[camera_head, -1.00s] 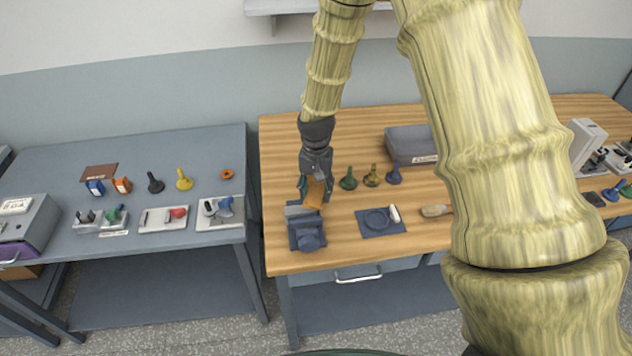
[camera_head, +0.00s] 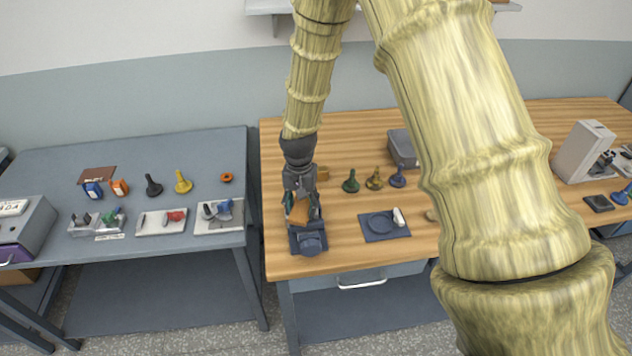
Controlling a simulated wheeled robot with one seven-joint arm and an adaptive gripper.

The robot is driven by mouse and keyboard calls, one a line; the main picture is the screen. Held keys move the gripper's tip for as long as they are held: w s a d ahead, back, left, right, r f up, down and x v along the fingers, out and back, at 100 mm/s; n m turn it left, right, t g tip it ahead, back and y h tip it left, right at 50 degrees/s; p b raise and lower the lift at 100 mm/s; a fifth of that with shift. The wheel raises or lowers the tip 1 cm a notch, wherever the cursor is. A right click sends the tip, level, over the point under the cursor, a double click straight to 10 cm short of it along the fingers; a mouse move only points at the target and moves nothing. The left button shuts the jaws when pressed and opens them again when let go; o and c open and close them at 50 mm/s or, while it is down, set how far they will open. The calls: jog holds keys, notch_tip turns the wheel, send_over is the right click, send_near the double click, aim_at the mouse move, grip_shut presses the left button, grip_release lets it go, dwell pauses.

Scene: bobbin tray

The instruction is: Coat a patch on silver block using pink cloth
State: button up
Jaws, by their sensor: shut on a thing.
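My gripper (camera_head: 301,208) is shut on an orange-brown piece (camera_head: 299,213) at the left front of the wooden table. The fingers hide part of the piece. It is directly above or touching the back part of a dark blue-grey holder (camera_head: 309,245); I cannot tell which. The grey block at the back of this holder is mostly hidden by the gripper. I cannot make out a clearly pink cloth or a clearly silver block in this view.
A blue mat (camera_head: 409,231) with a round dish and a white piece lies right of the holder. Green (camera_head: 350,183), olive (camera_head: 375,179) and blue (camera_head: 398,179) knobbed pieces stand behind it. A grey box (camera_head: 402,147) stands farther back. A grey table (camera_head: 130,260) is at the left.

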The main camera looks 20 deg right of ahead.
jog(key=shift+w+a, duration=0.2)
jog(key=shift+a, duration=0.55)
jog(key=shift+w+a, duration=0.2)
jog(key=shift+a, duration=0.6)
jog(key=shift+w+a, duration=0.2)
jog(key=shift+a, duration=0.55)
jog(key=shift+s+d, duration=0.25)
jog(key=shift+d, duration=0.8)
jog(key=shift+s+d, duration=0.25)
jog(key=shift+d, duration=0.75)
jog(key=shift+s+d+f+p, duration=0.15)
jog(key=shift+s+d, duration=0.25)
jog(key=shift+d, duration=0.85)
jog(key=shift+s+d+r+p, duration=0.15)
jog(key=shift+s+d, duration=0.2)
jog(key=shift+d, duration=0.9)
notch_tip(320, 180, up, 5)
jog(key=p, duration=0.3)
send_over(318, 209)
jog(key=shift+s+r+p, duration=0.15)
jog(key=shift+r+p, duration=0.3)
jog(key=shift+r, duration=1.05)
jog(key=shift+d, duration=0.1)
